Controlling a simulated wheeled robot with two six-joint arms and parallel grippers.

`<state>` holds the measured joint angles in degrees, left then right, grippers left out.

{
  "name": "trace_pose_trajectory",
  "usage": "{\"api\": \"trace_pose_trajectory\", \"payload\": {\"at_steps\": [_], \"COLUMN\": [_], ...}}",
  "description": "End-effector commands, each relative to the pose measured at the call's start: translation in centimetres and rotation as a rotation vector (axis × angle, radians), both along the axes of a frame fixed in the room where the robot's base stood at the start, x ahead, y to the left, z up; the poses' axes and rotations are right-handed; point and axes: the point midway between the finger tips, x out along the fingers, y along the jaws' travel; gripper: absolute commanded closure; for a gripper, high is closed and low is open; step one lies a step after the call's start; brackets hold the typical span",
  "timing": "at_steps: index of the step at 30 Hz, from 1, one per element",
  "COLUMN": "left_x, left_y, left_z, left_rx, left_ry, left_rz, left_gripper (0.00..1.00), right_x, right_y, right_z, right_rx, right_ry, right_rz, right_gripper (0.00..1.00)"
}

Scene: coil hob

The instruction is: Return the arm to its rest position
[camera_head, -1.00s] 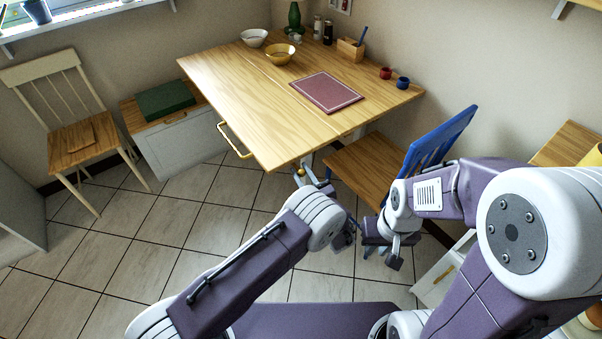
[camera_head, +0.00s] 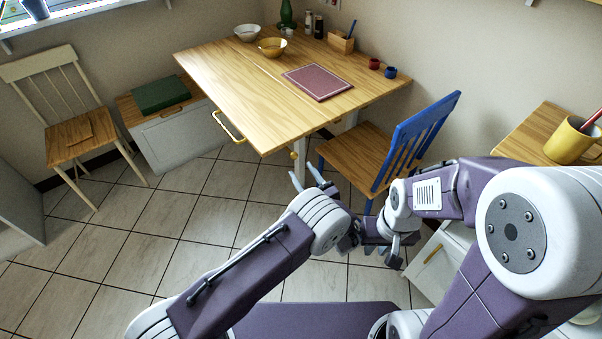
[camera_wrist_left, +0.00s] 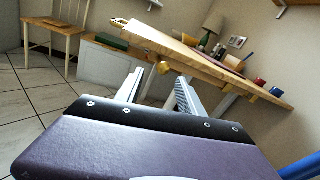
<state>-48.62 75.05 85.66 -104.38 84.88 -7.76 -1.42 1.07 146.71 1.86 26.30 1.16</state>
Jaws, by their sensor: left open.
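My left gripper (camera_head: 306,178) is open and empty, held in front of the near corner of the wooden table (camera_head: 230,80). Its two fingers also show spread apart in the left wrist view (camera_wrist_left: 158,88), with nothing between them. A small yellow knob (camera_wrist_left: 163,68) under the table edge shows just beyond the fingertips, apart from them. My left arm reaches forward over the tiled floor. My right gripper (camera_head: 388,247) is low, close to the right of my left wrist, partly hidden by arm links, so its jaws are unclear.
A blue-backed chair (camera_head: 425,140) stands right of the table, close beyond both grippers. A wooden-topped cabinet (camera_head: 545,125) with a yellow mug (camera_head: 570,142) is at right. A pale chair (camera_head: 72,135) and a white chest (camera_head: 175,137) stand at left. Floor at left is clear.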

Motion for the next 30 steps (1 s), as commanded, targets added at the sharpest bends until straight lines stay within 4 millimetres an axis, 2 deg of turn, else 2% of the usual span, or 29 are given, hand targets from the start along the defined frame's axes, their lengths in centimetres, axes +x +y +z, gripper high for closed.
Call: {"api": "trace_pose_trajectory", "payload": {"at_steps": [15, 17, 19, 20, 22, 23, 24, 25, 26, 27, 28, 29, 30], "left_x": [-0.1, 0.3, 1.7, 2.5, 4.1, 4.4, 4.2, 3.7, 2.8, 1.3, -0.2, -2.0, -4.7], "left_y": [0.0, 0.9, 2.8, 3.9, 7.5, 9.7, 13.0, 15.6, 18.2, 21.6, 24.0, 26.3, 28.9], "left_z": [0.0, 0.1, 2.0, 3.5, 7.9, 9.8, 11.8, 13.0, 13.9, 14.8, 15.1, 15.2, 15.0], "left_rx": [0.000, -0.001, -0.031, -0.054, -0.106, -0.129, -0.161, -0.191, -0.226, -0.285, -0.337, -0.395, -0.484], "left_ry": [0.000, 0.000, -0.029, -0.052, -0.109, -0.129, -0.145, -0.148, -0.144, -0.134, -0.122, -0.109, -0.091], "left_rz": [0.004, 0.023, 0.073, 0.101, 0.182, 0.232, 0.313, 0.379, 0.450, 0.548, 0.624, 0.704, 0.809], "left_gripper": [0.55, 0.55, 0.55, 0.55, 0.55, 0.55, 0.55, 0.55, 0.55, 0.55, 0.55, 0.55, 0.55], "right_x": [0.0, 0.0, 0.0, 0.0, 0.0, 0.0, 0.0, 0.0, 0.0, 0.0, 0.0, 0.0, 0.0], "right_y": [0.0, 0.0, 0.0, 0.0, 0.0, 0.0, 0.0, 0.0, 0.0, 0.0, 0.0, 0.0, 0.0], "right_z": [0.0, 0.0, 0.0, 0.0, 0.0, 0.0, 0.0, 0.0, 0.0, 0.0, -0.1, -0.1, -0.1], "right_rx": [0.000, 0.000, 0.000, 0.000, 0.000, 0.000, 0.000, 0.000, 0.000, 0.000, 0.000, 0.000, 0.000], "right_ry": [-0.001, -0.001, -0.001, -0.001, -0.001, -0.001, -0.001, -0.001, -0.001, -0.001, -0.001, -0.001, -0.001], "right_rz": [0.000, 0.000, 0.000, 0.000, 0.000, 0.000, 0.000, 0.000, 0.000, 0.000, 0.000, 0.000, 0.000], "right_gripper": [0.79, 0.79, 0.79, 0.79, 0.79, 0.79, 0.79, 0.79, 0.79, 0.79, 0.79, 0.79, 0.79]}}
